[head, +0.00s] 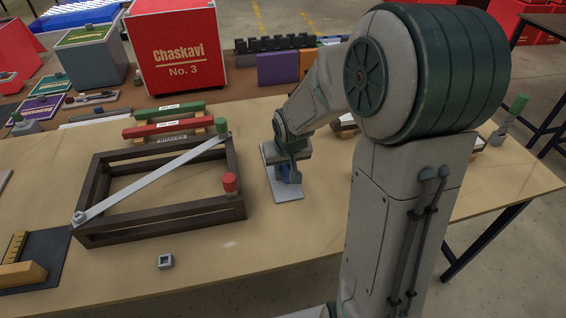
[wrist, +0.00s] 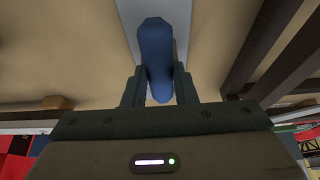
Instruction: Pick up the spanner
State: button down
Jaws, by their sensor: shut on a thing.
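My gripper (head: 288,168) is low over a pale grey plate (head: 286,195) on the table, right of the dark frame. It is shut on a blue, rounded, elongated piece (wrist: 157,55), which the wrist view shows between both fingers. In the head view only a little of this blue piece (head: 291,177) shows below the gripper. I cannot tell whether it is the spanner's handle; no spanner jaw is visible on it. The plate (wrist: 184,14) lies beneath it in the wrist view. Whether the piece touches the plate is unclear.
A dark wooden frame (head: 160,215) stands on the left, with a long grey bar (head: 150,178) across it, a green knob (head: 221,125) and a red knob (head: 229,182). A small grey square block (head: 165,261) lies in front. Red and green bars (head: 168,126) lie behind. The front right table is clear.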

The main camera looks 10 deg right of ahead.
jog(key=shift+r, duration=0.2)
jog(key=r, duration=0.1)
jog(key=r+p, duration=0.1)
jog(key=r, duration=0.3)
jog(key=shift+d, duration=0.3)
jog(key=d+r, duration=0.6)
jog(key=d, duration=0.5)
jog(key=shift+w+p, duration=0.2)
jog(key=shift+p, duration=0.1)
jog(key=shift+r, duration=0.1)
notch_tip(320, 180, up, 4)
jog(key=p, duration=0.2)
jog(key=shift+p, duration=0.4)
jog(key=shift+d, duration=0.1)
